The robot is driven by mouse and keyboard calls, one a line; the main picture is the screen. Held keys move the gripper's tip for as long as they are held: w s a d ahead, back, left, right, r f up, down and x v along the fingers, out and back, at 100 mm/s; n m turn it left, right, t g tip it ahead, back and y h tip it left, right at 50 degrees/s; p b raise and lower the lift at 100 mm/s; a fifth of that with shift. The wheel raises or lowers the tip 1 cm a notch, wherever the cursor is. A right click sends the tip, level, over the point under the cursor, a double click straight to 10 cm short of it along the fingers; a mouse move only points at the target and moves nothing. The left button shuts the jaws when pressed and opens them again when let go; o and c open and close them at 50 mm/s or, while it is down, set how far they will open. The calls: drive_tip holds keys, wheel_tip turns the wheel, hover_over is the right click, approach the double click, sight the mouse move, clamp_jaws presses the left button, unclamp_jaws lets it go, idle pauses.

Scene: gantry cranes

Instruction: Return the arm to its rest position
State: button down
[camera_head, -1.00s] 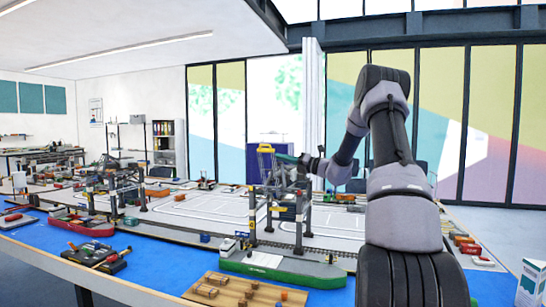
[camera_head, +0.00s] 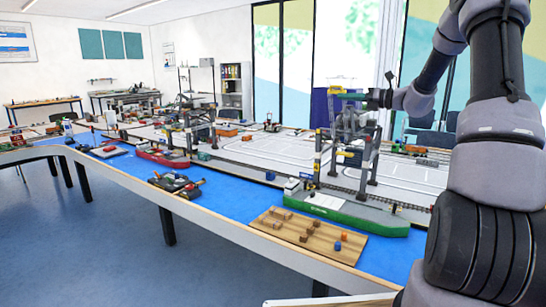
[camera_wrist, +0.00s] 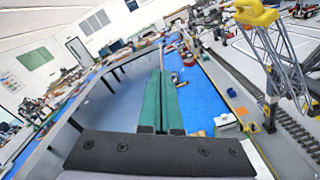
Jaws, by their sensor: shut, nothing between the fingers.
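My arm reaches up along the right side of the head view and bends left over the table. My gripper (camera_head: 342,96) is at its end, near the top of a gantry crane (camera_head: 345,150); I cannot tell whether they touch. In the wrist view my gripper (camera_wrist: 160,74) shows two long green fingers lying side by side, shut with nothing between them. A yellow-topped crane frame (camera_wrist: 275,60) stands to the right of the fingers there.
A green ship (camera_head: 345,212) lies on the blue strip in front of the crane. A wooden board (camera_head: 310,236) with small blocks sits at the table's front edge. A red ship (camera_head: 162,155) and more cranes stand to the left. The floor (camera_head: 90,240) at left is clear.

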drive_tip(key=s+a+r+n+g+h, duration=0.1)
drive_tip(key=s+a+n+g+h, duration=0.1)
drive_tip(key=s+a+n, duration=0.35)
drive_tip(key=s+a+r+n+g+h, duration=0.1)
drive_tip(key=s+a+n+g, duration=0.15)
drive_tip(key=s, duration=0.55)
drive_tip(key=s+a+n+g+h, duration=0.1)
drive_tip(key=s+a+n+h, duration=0.15)
drive_tip(key=s+n, duration=0.3)
drive_tip(key=s+d+n+t+h, duration=0.1)
drive_tip(key=s+d+n+h, duration=0.1)
drive_tip(key=s+n, duration=0.5)
drive_tip(key=s+d+n+t+h, duration=0.1)
drive_tip(key=s+d+n+h, duration=0.2)
drive_tip(key=s, duration=1)
drive_tip(key=n+h, duration=0.2)
drive_tip(key=n, duration=0.1)
drive_tip(key=shift+s+d+f+n, duration=0.2)
drive_tip(key=shift+s+n, duration=0.05)
drive_tip(key=shift+n, duration=0.1)
